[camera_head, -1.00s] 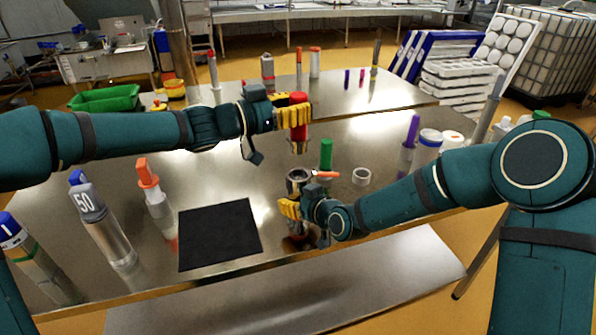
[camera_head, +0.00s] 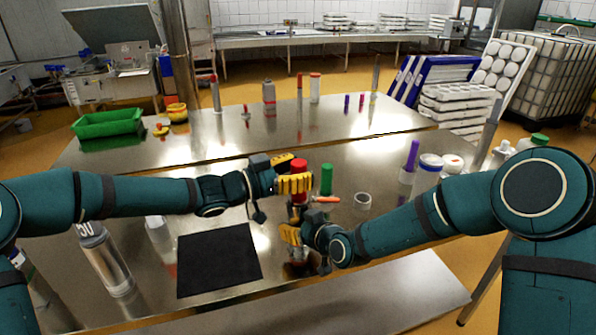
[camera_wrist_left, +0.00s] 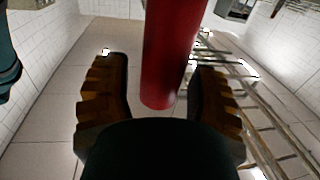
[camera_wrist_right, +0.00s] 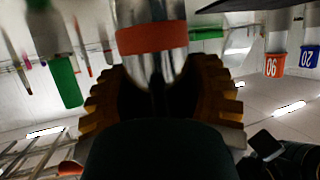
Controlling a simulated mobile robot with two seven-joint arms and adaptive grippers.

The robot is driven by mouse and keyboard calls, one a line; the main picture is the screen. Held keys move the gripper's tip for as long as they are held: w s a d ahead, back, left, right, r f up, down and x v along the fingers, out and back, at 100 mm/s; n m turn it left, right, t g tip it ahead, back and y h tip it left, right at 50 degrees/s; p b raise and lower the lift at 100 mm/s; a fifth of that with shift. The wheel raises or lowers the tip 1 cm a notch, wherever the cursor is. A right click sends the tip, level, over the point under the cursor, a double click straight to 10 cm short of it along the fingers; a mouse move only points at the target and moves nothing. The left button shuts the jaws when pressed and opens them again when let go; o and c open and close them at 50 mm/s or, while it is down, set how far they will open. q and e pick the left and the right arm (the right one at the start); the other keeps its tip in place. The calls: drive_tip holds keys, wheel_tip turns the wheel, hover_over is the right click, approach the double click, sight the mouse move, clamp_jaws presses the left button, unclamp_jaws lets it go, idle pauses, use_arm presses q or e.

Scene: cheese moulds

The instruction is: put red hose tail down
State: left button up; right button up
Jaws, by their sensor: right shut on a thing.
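The red hose tail (camera_head: 299,165) is upright between the fingers of my left gripper (camera_head: 295,184). In the left wrist view the red cylinder (camera_wrist_left: 172,60) stands between the two fingers (camera_wrist_left: 160,100), with a gap visible on its left side, so the gripper looks open around it. My right gripper (camera_head: 291,235), directly below, is shut on a shiny metal piece with an orange-red band (camera_wrist_right: 152,38). The hose tail's lower end is low over this metal piece; the fingers hide whether they touch.
A black mat (camera_head: 218,260) lies on the steel table to the left. A grey cylinder (camera_head: 108,262) is at the front left.

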use_arm(q)
drive_tip(key=shift+a, duration=0.1)
drive_tip(key=v, duration=1.1)
drive_tip(key=shift+s+a, duration=0.2)
drive_tip(key=shift+a, duration=0.15)
use_arm(e)
drive_tip(key=shift+r, duration=0.1)
drive_tip(key=o, duration=1.4)
